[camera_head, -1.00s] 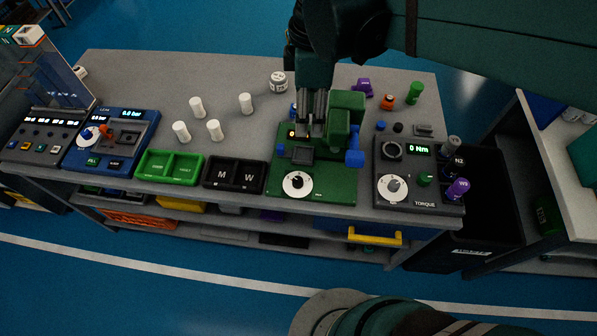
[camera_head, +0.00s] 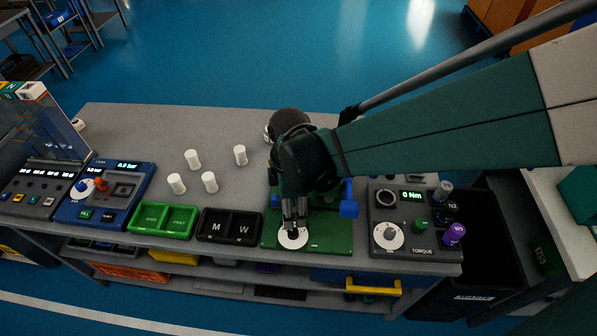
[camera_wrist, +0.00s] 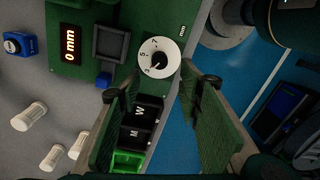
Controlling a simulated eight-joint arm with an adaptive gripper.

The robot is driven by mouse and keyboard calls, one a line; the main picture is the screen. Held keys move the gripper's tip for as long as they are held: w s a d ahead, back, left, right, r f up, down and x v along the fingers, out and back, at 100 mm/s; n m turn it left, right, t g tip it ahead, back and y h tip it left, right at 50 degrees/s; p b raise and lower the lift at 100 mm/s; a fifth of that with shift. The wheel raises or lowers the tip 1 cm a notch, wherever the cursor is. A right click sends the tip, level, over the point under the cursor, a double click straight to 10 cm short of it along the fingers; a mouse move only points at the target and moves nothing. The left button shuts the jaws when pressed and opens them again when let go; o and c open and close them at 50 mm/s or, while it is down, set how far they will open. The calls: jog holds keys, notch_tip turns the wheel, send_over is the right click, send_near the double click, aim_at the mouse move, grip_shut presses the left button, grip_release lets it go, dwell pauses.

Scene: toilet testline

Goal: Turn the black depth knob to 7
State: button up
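The black depth knob (camera_head: 292,233) sits on a white dial at the front of the green machine (camera_head: 335,235). In the wrist view the knob (camera_wrist: 159,60) is round and dark, and the white dial (camera_wrist: 150,46) around it shows several digits, including 5 and 7. The machine's display (camera_wrist: 70,45) reads 0 mm. My gripper (camera_head: 291,222) is over the dial in the head view and partly hides the knob. In the wrist view my gripper (camera_wrist: 158,84) is open, with its fingers wide apart and nothing between them. Whether the fingertips touch the knob cannot be told.
A dark torque unit (camera_head: 414,258) stands right of the green machine. Black M and W bins (camera_head: 228,239) and green bins (camera_head: 163,232) stand left. Several white cylinders (camera_head: 192,159) stand behind the bins. A blue block (camera_head: 348,208) sticks out at the machine's right.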

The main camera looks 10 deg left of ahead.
aim_at(293, 231)
jog(key=shift+f, duration=1.25)
jog(key=shift+f, duration=0.1)
jog(key=shift+s+f+b, duration=0.15)
jog(key=shift+f+b, duration=0.65)
jog(key=shift+f, duration=3)
jog(key=c, duration=0.9)
